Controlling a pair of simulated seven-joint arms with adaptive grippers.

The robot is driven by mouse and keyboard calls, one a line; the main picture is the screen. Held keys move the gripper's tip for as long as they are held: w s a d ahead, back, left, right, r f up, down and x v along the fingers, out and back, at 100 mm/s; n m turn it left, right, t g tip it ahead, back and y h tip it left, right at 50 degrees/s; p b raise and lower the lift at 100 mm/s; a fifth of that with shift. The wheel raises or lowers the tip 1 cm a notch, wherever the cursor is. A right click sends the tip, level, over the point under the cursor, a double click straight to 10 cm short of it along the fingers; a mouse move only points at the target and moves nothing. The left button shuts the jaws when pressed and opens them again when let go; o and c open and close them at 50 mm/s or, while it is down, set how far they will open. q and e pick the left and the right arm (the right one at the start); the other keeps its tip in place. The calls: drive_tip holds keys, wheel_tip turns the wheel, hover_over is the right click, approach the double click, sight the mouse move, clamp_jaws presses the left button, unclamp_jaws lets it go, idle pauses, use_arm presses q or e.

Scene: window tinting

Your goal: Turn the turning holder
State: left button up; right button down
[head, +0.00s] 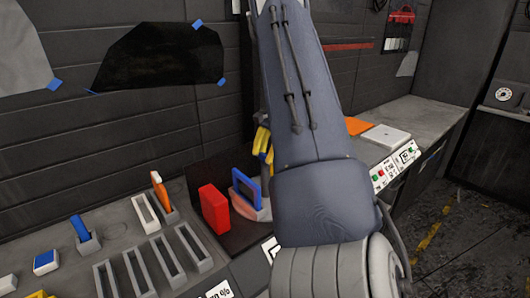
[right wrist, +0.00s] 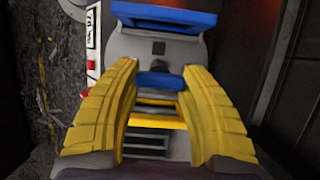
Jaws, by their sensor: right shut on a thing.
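The turning holder (head: 262,213) is a grey base beside the dark panel on the bench, with a blue frame (head: 247,190) standing in it. The right wrist view shows a grey body (right wrist: 128,44) with a blue piece across its top and a blue bar (right wrist: 160,80) lower down. My right gripper (head: 263,145) has yellow fingers just behind the blue frame, largely hidden by my arm. In the right wrist view its fingertips (right wrist: 162,66) close in at both sides of the blue bar. The exact contact is hard to see. My left gripper is out of view.
A red block (head: 214,207) stands close left of the holder. A white-labelled box (head: 386,136) and orange sheet (head: 357,126) lie right of my arm.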

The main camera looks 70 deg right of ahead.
drive_tip(key=shift+w+a, duration=0.15)
drive_tip(key=shift+a, duration=0.1)
drive_tip(key=c, duration=0.6)
unclamp_jaws()
drive_tip(key=shift+d+r, duration=0.2)
drive_tip(key=v, duration=1.1)
drive_tip(key=shift+r, duration=0.25)
drive_tip(key=shift+d, duration=0.1)
